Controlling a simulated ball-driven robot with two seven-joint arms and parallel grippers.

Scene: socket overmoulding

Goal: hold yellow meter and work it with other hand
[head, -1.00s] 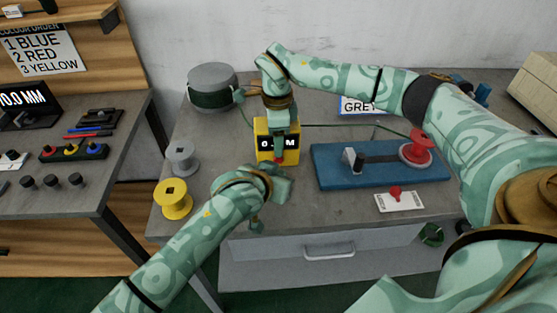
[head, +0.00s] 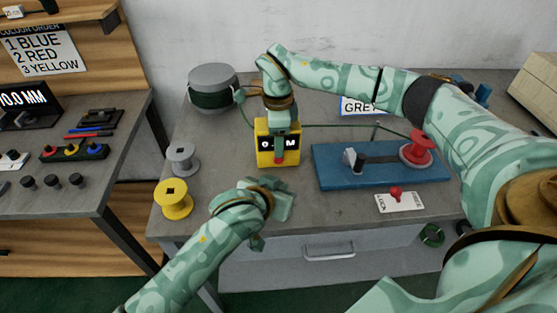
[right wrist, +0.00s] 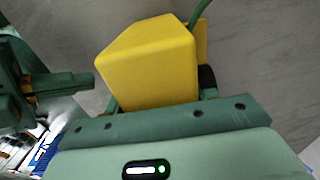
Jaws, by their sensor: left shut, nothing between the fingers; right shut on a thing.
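The yellow meter (head: 278,152) stands on the grey bench in the head view, its dark display facing me with "0" and "M" visible. My right gripper (head: 280,128) comes down from above and is shut on the meter; its fingers hide the middle of the display. The meter also fills the middle of the right wrist view (right wrist: 150,65), between the fingers. A red part (head: 278,160) shows on the meter's front below the fingers. My left gripper (head: 278,205) is shut and empty, in front of the meter near the bench's front edge, apart from it.
A green cable (head: 330,125) runs from the dark green spool (head: 212,95) past the meter to the red reel (head: 417,148) on the blue base (head: 380,178). Grey (head: 182,158) and yellow (head: 173,199) spools stand at left. A lock card with a red knob (head: 398,200) lies at right.

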